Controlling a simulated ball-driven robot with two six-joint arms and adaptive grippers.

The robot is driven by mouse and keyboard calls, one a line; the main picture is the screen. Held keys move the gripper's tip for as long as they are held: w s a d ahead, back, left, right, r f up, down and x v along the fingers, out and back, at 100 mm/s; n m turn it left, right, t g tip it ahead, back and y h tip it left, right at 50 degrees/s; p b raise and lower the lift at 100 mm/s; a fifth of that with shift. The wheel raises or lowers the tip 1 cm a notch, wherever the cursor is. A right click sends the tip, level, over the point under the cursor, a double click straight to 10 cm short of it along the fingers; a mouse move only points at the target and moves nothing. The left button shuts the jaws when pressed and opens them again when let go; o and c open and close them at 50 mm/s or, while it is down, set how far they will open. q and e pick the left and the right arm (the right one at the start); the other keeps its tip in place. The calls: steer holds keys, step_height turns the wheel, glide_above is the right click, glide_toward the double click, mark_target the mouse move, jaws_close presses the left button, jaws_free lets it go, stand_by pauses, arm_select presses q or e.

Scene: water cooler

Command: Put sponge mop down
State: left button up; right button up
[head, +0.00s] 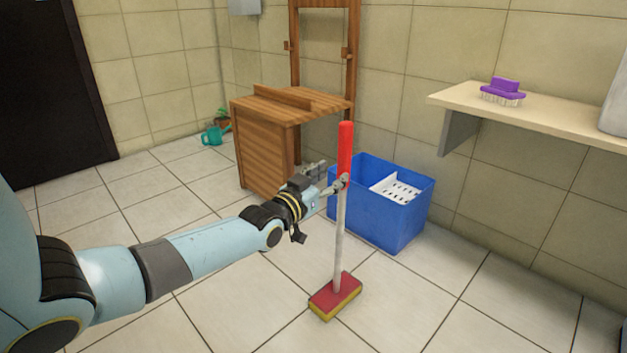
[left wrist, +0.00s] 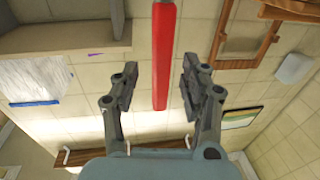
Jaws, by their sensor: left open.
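The sponge mop (head: 340,240) stands upright on the tiled floor in the head view. It has a red handle grip, a pale pole and a red and yellow sponge head (head: 335,297) flat on the floor. My left gripper (head: 338,184) is at the lower end of the red grip. In the left wrist view, the red grip (left wrist: 163,55) passes between the two open fingers of my left gripper (left wrist: 157,90), with a gap on each side. My right gripper is not in view.
A blue crate (head: 365,222) with a white slotted piece in it stands just behind the mop. A wooden cabinet (head: 268,150) is behind my left gripper. A shelf (head: 560,123) with a purple brush (head: 503,90) is on the right wall. The front floor is clear.

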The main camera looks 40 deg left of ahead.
arm_select(q)
steer(key=s+d+f+m+g+h+p, duration=0.1)
steer(key=s+d+f+g, duration=0.25)
steer(key=s, duration=0.35)
steer(key=s+d+f+g, duration=0.2)
steer(key=s+d, duration=0.2)
steer(key=s, duration=0.2)
steer(key=s+d+f+m+g+h+p, duration=0.1)
steer(key=s+d+f+g, duration=0.2)
steer(key=s, duration=0.4)
steer(key=s+d+r+g, duration=0.2)
steer(key=s+g, duration=0.1)
steer(key=s, duration=0.6)
steer(key=s+d+r+g+y, duration=0.1)
steer(key=s+g, duration=0.3)
steer(key=s, duration=0.6)
steer(key=shift+d+r, duration=0.45)
steer(key=shift+d, duration=0.15)
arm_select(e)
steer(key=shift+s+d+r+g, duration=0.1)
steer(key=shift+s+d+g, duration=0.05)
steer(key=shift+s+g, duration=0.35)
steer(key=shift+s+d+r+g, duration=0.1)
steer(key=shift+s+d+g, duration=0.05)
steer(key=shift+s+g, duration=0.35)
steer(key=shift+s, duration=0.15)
